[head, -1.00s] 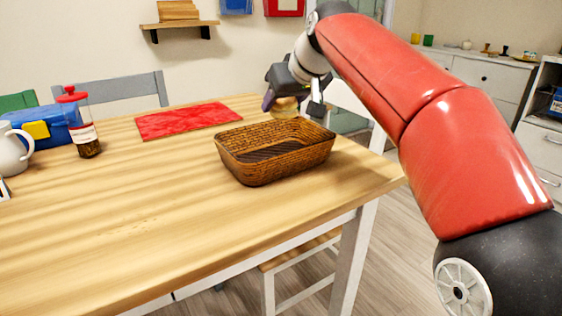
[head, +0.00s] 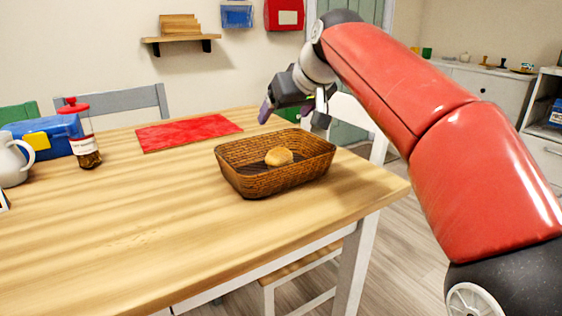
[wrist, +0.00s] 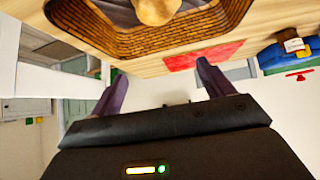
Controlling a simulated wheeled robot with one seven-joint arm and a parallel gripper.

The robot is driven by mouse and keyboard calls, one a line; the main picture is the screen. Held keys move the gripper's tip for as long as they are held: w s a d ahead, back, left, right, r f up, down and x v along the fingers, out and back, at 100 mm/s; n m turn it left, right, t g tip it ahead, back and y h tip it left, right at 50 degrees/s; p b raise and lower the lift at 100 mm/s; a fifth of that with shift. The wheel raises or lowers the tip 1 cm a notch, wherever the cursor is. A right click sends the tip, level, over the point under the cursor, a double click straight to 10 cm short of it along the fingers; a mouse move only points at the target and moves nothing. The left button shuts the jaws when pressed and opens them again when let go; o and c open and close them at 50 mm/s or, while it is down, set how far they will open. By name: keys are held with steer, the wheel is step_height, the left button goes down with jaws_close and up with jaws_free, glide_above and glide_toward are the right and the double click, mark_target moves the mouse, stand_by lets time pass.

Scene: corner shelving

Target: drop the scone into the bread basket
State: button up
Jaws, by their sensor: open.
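The scone (head: 279,156), a small golden-brown bun, lies inside the bread basket (head: 262,181), a brown woven rectangular basket near the table's right end. In the wrist view the scone (wrist: 157,10) shows at the top edge, partly cut off, within the basket (wrist: 110,42). My gripper (head: 293,112) is open and empty, above and behind the basket's far rim, apart from basket and scone. In the wrist view its two purple-tipped fingers (wrist: 160,88) are spread wide with nothing between them.
A red mat (head: 187,132) lies behind the basket to the left. A jar (head: 86,150), a blue box (head: 48,137) and a white pitcher (head: 12,162) stand at the table's left. The front of the wooden table (head: 130,225) is clear. Chairs stand around it.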

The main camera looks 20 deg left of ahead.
steer(key=v, duration=0.6)
steer(key=shift+p, duration=0.3)
steer(key=s+d+f+m+h, duration=0.1)
steer(key=s+d+f+m, duration=0.1)
steer(key=s+d+f, duration=0.35)
steer(key=s+d+f+m+h+p, duration=0.1)
steer(key=s+d+f+m+h, duration=0.1)
steer(key=d, duration=0.6)
steer(key=s+d+f+m+h, duration=0.1)
steer(key=s+d+f+m, duration=0.2)
steer(key=d, duration=0.4)
steer(key=s+d+f+m+h, duration=0.1)
steer(key=s+d+f, duration=0.3)
steer(key=s+f, duration=0.2)
steer(key=s+d+f+m+h, duration=0.1)
steer(key=s+d+f, duration=0.4)
steer(key=f, duration=0.5)
steer(key=s, duration=0.2)
steer(key=shift+s+d+f+g+p, duration=0.25)
steer(key=shift+s+d+g+p, duration=0.05)
steer(key=shift+p, duration=0.1)
